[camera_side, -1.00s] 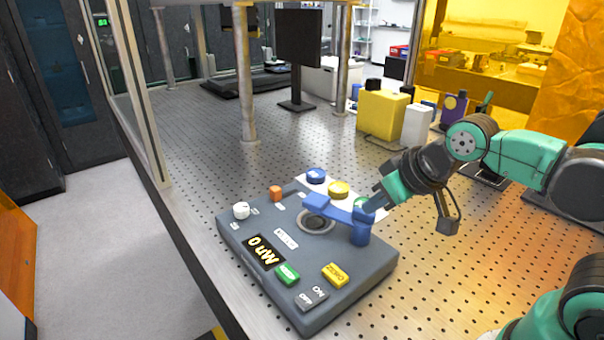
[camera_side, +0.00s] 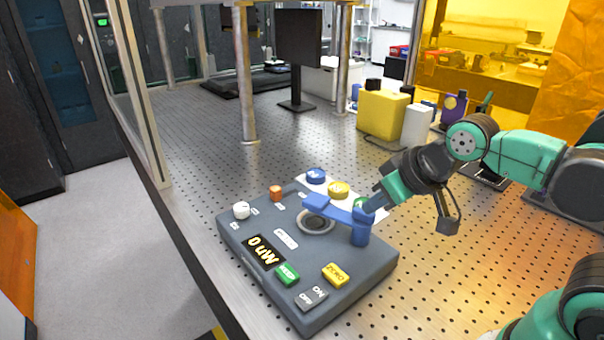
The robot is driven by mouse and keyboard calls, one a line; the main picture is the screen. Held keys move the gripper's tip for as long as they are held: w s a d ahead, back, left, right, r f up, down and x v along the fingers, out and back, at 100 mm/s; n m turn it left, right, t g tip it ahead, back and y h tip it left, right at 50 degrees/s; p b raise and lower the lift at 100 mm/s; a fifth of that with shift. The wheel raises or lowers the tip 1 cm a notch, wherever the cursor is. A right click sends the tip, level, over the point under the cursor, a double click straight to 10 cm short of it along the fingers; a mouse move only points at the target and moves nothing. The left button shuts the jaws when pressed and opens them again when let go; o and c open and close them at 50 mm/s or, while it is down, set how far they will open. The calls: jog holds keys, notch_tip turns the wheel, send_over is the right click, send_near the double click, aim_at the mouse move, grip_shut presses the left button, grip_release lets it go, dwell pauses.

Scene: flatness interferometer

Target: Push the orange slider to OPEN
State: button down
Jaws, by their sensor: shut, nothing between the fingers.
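The orange slider (camera_side: 276,193) is a small block near the back left edge of the grey instrument panel (camera_side: 338,312). Small white labels lie on the panel near it, too small to read. My gripper (camera_side: 372,212) is shut and empty. It is to the right of the slider, apart from it, beside the blue post and arm (camera_side: 359,228) that reaches over a round dark port (camera_side: 315,222). I cannot tell whether my fingertips touch the blue part.
The panel carries a white knob (camera_side: 241,210), a display reading 0 uW (camera_side: 263,252), a green button (camera_side: 287,275), a yellow ZERO button (camera_side: 334,274) and a grey OFF/ON switch (camera_side: 311,297). Blue and yellow round pieces (camera_side: 338,189) lie behind. A metal post (camera_side: 246,90) stands farther back.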

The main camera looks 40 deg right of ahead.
jog(key=c, duration=1)
grip_release()
jog(key=shift+w+r, duration=0.1)
jog(key=shift+w, duration=0.05)
jog(key=o, duration=0.4)
jog(key=shift+g, duration=0.4)
jog(key=w, duration=0.1)
jog(key=w+r, duration=0.1)
jog(key=w, duration=0.1)
jog(key=w+r, duration=0.1)
jog(key=shift+w+a+r, duration=0.1)
jog(key=shift+w+a, duration=0.1)
jog(key=shift+w, duration=0.15)
jog(key=shift+c, duration=0.2)
jog(key=g, duration=0.2)
send_over(276, 189)
jog(key=s, duration=0.2)
jog(key=f, duration=0.5)
jog(key=shift+s+d+f, duration=0.1)
jog(key=shift+s+f, duration=0.1)
jog(key=shift+f, duration=0.1)
jog(key=shift+x, duration=3)
jog(key=shift+w, duration=0.1)
grip_shut()
